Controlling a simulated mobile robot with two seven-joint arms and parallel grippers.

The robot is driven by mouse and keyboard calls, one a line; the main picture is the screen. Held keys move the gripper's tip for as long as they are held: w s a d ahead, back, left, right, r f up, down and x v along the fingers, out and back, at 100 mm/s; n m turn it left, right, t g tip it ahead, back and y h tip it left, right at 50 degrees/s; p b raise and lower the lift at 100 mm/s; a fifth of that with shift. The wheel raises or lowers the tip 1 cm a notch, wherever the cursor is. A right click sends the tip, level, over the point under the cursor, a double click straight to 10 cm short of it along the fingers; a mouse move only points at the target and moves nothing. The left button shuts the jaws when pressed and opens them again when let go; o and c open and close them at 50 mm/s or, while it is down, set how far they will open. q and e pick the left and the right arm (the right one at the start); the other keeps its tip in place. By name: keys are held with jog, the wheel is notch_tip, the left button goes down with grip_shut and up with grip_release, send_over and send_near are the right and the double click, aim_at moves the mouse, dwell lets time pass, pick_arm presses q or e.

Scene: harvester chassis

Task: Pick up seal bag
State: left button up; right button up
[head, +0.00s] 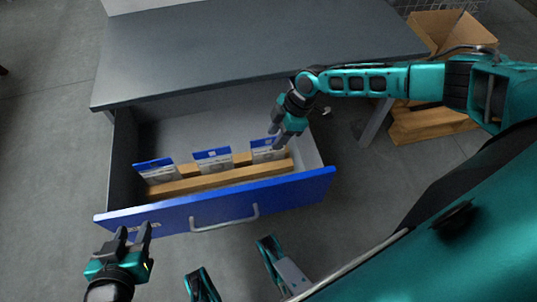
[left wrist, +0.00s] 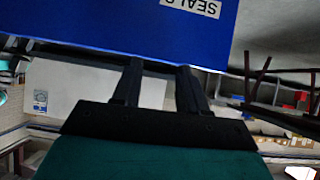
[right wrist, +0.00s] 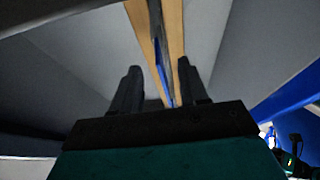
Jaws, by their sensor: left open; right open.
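Three seal bags with blue tops and pale fronts stand in a row in the open drawer: a left bag (head: 157,171), a middle bag (head: 213,160) and a right bag (head: 266,151). They stand at light wooden bars (head: 220,179). My right gripper (head: 277,141) is open at the right bag, partly covering it. In the right wrist view a thin bag edge (right wrist: 162,75) shows between the open fingers (right wrist: 158,65); contact cannot be told. My left gripper (head: 140,232) is open and empty outside the drawer, near the left end of its front.
The blue drawer front (head: 290,192) has a grey handle (head: 226,220) and, in the left wrist view, a "SEALS" label (left wrist: 191,7). A grey tabletop (head: 260,45) lies above and behind the drawer.

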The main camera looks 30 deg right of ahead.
aim_at(269, 145)
jog(key=x, duration=0.2)
jog(key=b+x, duration=0.1)
jog(key=x, duration=0.1)
jog(key=shift+a+f, duration=0.2)
jog(key=shift+a, duration=0.25)
grip_shut()
